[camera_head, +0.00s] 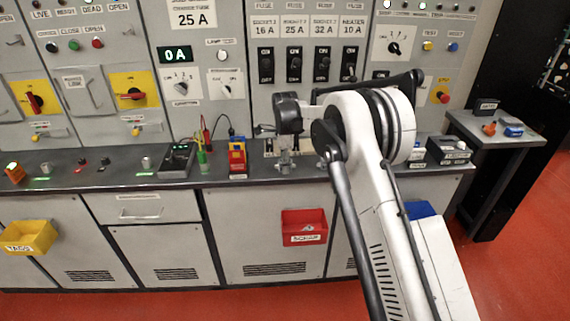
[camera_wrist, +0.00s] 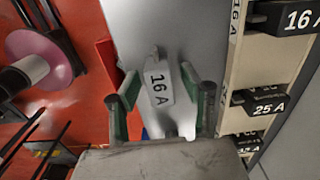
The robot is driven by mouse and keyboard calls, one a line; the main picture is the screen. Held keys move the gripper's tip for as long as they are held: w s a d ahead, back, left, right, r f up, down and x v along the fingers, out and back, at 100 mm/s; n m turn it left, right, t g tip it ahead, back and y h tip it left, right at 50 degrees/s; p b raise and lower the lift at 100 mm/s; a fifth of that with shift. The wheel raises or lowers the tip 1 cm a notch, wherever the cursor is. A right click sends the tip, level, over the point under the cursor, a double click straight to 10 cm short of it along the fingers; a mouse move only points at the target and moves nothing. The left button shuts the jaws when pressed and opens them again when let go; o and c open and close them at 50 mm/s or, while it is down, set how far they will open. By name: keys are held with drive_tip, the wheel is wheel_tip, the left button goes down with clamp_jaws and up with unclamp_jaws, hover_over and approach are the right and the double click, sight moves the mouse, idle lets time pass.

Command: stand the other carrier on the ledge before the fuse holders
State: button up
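My gripper (camera_head: 284,166) points down over the ledge in front of the switch panel, in the middle of the head view. In the wrist view its two fingers (camera_wrist: 158,88) are apart, with a pale piece marked 16 A (camera_wrist: 159,84) between their tips. Narrow gaps seem to show on both sides of it; contact is not clear. Black carriers marked 16 A (camera_wrist: 297,20) and 25 A (camera_wrist: 262,107) sit in a cream rack at the right of the wrist view.
On the ledge (camera_head: 260,180), left of my gripper, stand a red and yellow block (camera_head: 238,157), a green tool (camera_head: 202,157) and a black meter (camera_head: 177,160). A red bin (camera_head: 304,226) hangs below. A small side table (camera_head: 510,133) stands at the right.

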drive_tip(key=shift+r, duration=0.15)
wheel_tip(320, 180, up, 12)
drive_tip(key=s+d+r+n+t, duration=0.2)
drive_tip(key=s+d+r+n, duration=0.2)
drive_tip(key=s+d+r, duration=0.5)
drive_tip(key=s+d+r+n+t, duration=0.1)
drive_tip(key=s+d+r+n, duration=0.4)
drive_tip(key=s+r, duration=0.5)
drive_tip(key=s+d+f+n+t, duration=0.1)
drive_tip(key=s+d+f+n, duration=0.1)
drive_tip(key=s, duration=0.8)
drive_tip(key=s+d+f+n+t, duration=0.1)
drive_tip(key=s+d+f+n, duration=0.2)
drive_tip(key=s, duration=0.6)
drive_tip(key=s+d+f+n+t, duration=0.2)
drive_tip(key=s+d+f, duration=0.3)
drive_tip(key=s, duration=0.5)
drive_tip(key=shift+s+d, duration=0.3)
